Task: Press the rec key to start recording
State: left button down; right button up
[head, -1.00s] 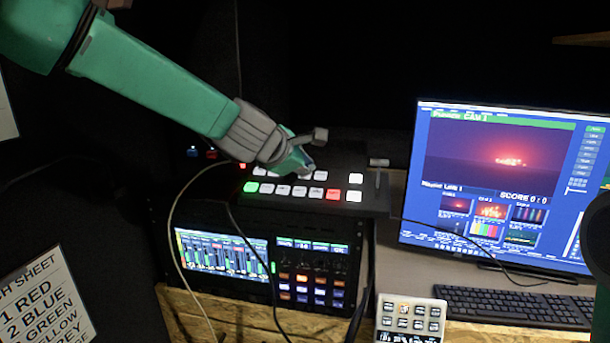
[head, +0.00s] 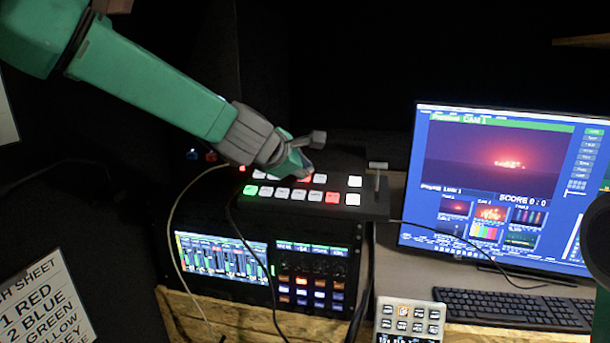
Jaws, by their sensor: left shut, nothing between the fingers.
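A dark sloped switcher panel (head: 375,208) with two rows of lit keys stands at the middle. Its lower row has a green key (head: 250,190), several white keys and a red key (head: 332,198). Another red key (head: 306,180) glows in the upper row, right under my left gripper. My left gripper (head: 302,168) is shut and empty, with its tips over the upper row and hiding part of it. I cannot tell whether the tips touch a key. No label reading rec is legible, so I cannot tell which key it is.
A lever (head: 377,174) stands up at the panel's right. Below is an audio unit (head: 222,257) with loose cables in front. A monitor (head: 500,160), a keyboard (head: 510,308) and a small key pad (head: 410,318) are to the right. A dark rounded shape fills the right edge.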

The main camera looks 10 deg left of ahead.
pick_arm(q)
jog(key=shift+s+a+r, duration=0.15)
jog(key=shift+r, duration=0.35)
jog(key=r+p, duration=0.2)
jog(key=s+r+p, duration=0.1)
jog(key=r+p, duration=0.1)
jog(key=r, duration=0.1)
jog(key=shift+s+p, duration=0.1)
jog(key=shift+p, duration=0.3)
jog(key=shift+f, duration=0.1)
